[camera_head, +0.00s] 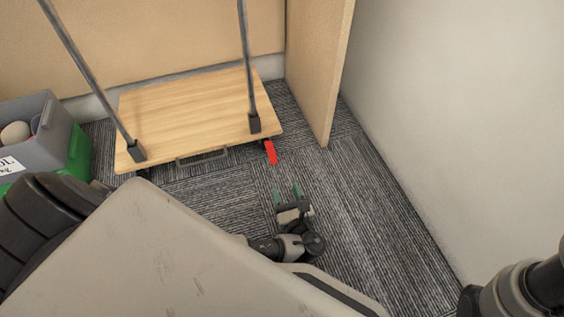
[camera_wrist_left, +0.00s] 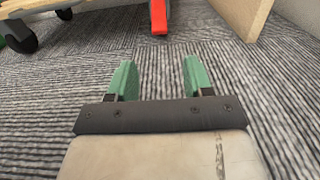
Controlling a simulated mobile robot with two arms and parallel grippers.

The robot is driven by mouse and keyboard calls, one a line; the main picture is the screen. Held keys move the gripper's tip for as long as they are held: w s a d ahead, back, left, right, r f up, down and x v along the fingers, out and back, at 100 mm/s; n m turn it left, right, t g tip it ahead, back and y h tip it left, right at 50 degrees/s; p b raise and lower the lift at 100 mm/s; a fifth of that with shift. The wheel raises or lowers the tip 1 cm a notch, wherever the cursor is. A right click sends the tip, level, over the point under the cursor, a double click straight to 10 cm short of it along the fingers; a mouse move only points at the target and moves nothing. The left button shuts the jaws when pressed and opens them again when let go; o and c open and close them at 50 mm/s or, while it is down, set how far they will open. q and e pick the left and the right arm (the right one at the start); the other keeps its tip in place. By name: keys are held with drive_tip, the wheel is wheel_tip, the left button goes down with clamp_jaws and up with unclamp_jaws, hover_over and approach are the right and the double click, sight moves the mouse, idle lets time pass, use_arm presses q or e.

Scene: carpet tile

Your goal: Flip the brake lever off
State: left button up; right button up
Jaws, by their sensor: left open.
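The red brake lever (camera_head: 270,152) sticks out from under the front right corner of the wooden platform cart (camera_head: 190,110). In the left wrist view the lever (camera_wrist_left: 158,16) shows at the top, cut off by the frame edge, slanting down toward the carpet. My left gripper (camera_head: 288,192) is open and empty, low over the carpet, in front of the lever and a little to its right, apart from it. Its green fingers (camera_wrist_left: 155,82) point toward the lever in the left wrist view. Of my right arm only a part shows at the lower right; its gripper is out of view.
A wooden panel edge (camera_head: 328,125) stands right of the cart, with a pale wall (camera_head: 450,120) beyond. Grey and green crates (camera_head: 78,152) stand at the left. A black caster (camera_wrist_left: 18,36) shows in the left wrist view. Carpet between gripper and lever is clear.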

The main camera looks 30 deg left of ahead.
sight(274, 163)
use_arm(q)
drive_tip(key=b+x, duration=0.4)
drive_tip(key=x, duration=0.5)
drive_tip(key=shift+a+f, duration=0.1)
drive_tip(key=shift+a, duration=0.15)
drive_tip(key=shift+w+a, duration=0.45)
clamp_jaws()
